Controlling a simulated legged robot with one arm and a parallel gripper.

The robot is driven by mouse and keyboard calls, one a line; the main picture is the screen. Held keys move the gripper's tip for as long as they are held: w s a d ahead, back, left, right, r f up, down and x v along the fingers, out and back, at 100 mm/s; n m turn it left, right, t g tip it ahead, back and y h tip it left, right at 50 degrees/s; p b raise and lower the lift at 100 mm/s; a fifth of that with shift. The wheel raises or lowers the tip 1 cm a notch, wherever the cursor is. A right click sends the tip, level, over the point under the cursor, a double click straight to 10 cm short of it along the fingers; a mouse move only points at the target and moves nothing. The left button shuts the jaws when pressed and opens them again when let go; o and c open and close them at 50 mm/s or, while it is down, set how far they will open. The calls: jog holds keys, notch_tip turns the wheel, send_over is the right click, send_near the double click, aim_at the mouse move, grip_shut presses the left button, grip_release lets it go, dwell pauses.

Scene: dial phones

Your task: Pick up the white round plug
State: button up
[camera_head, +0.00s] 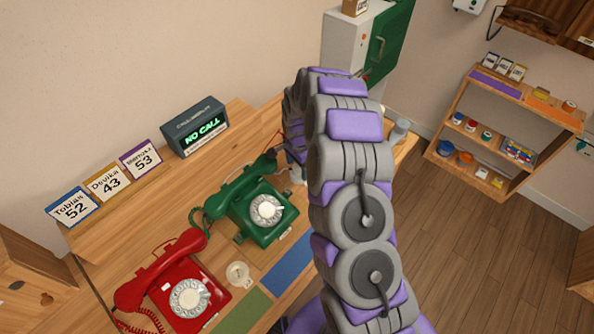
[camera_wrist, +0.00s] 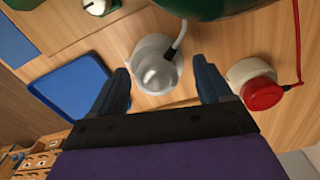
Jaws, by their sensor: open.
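The white round plug (camera_wrist: 157,76) sits in a pale round base on the wooden desk, with a white cord rising from it toward the green phone. In the wrist view it lies between the two dark blue fingers of my gripper (camera_wrist: 161,66). The gripper is open and no finger visibly touches the plug; I cannot tell the height gap. In the head view my arm hides most of this area, and only a whitish bit (camera_head: 298,175) shows beside the green phone (camera_head: 252,207).
A red round plug (camera_wrist: 263,94) with a red cord stands in a white base to the right. The red phone (camera_head: 180,285), a pale round base (camera_head: 238,274), name cards (camera_head: 108,182) and a call display (camera_head: 195,128) are also on the desk.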

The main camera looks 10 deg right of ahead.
jog(key=shift+d, duration=0.5)
jog(key=c, duration=0.4)
jog(key=shift+d, duration=0.15)
jog(key=shift+c, duration=1.2)
jog(key=shift+a, duration=0.3)
jog(key=c, duration=0.4)
jog(key=shift+r, duration=0.1)
